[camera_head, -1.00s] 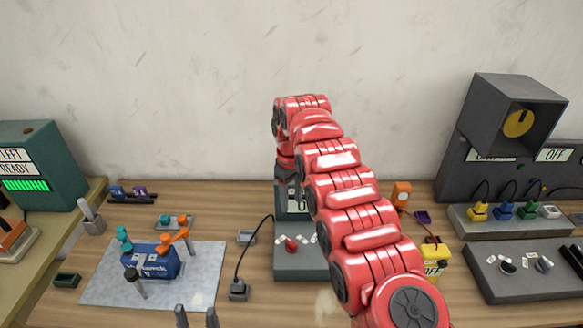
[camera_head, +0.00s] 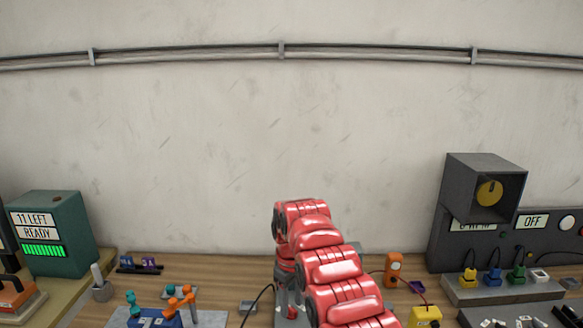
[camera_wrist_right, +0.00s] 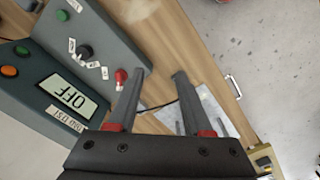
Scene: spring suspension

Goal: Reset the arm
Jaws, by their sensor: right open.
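My right arm (camera_head: 330,270), in glossy red segments, rises from the bottom centre right of the head view, arches over and bends down at its far end. A grey panel with a red knob (camera_wrist_right: 121,76) and a black knob (camera_wrist_right: 85,51) lies just beyond the left finger. My left gripper is in neither current view.
A box with an OFF display (camera_wrist_right: 72,97) stands left of the fingers in the wrist view. A grey mat (camera_wrist_right: 215,110) lies on the right. In the head view, a green READY box (camera_head: 52,232) stands left and a dark console (camera_head: 560,240) right.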

